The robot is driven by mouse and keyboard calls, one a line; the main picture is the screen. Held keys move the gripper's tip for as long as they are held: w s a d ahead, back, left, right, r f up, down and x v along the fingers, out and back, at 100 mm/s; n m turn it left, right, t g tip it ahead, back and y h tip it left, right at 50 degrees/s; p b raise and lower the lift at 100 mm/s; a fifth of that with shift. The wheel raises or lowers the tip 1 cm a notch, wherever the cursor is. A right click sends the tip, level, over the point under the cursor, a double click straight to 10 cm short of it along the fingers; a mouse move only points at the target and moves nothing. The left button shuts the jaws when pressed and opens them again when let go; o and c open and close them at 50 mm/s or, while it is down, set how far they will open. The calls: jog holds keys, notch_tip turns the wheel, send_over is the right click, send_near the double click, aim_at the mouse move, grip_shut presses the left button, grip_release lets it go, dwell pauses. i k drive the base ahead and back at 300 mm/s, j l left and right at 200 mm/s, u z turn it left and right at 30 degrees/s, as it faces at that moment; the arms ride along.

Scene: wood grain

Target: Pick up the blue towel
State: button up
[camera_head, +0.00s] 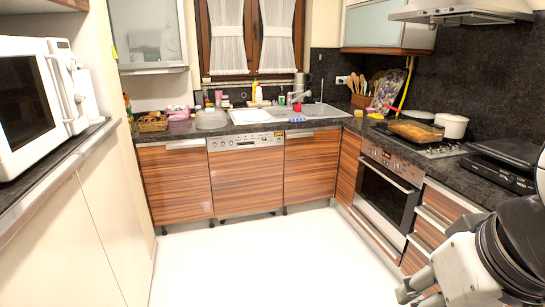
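A small blue item (297,119), which may be the blue towel, lies on the far counter at the front edge of the sink. It is too small to tell for sure whether it is cloth. My gripper (412,292) is at the bottom right, low in front of the drawers and far from the blue item. Its fingers are partly cut off by the picture edge, so I cannot tell whether they are open or shut. I see nothing held in it.
The white floor (270,262) is clear. The dark far counter (180,130) holds a sink (310,109), bottles and a basket (152,122). An oven (388,195) and a hob with a glass dish (416,131) are on the right. A microwave (25,100) stands at left.

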aim_at(298, 119)
jog(key=i+j, duration=0.1)
jog(key=i, duration=3.8)
jog(key=i+z, duration=0.2)
jog(key=i, duration=0.25)
jog(key=i+j+z, duration=0.2)
jog(key=i, duration=0.25)
jog(key=i+z, duration=0.2)
jog(key=i, duration=0.25)
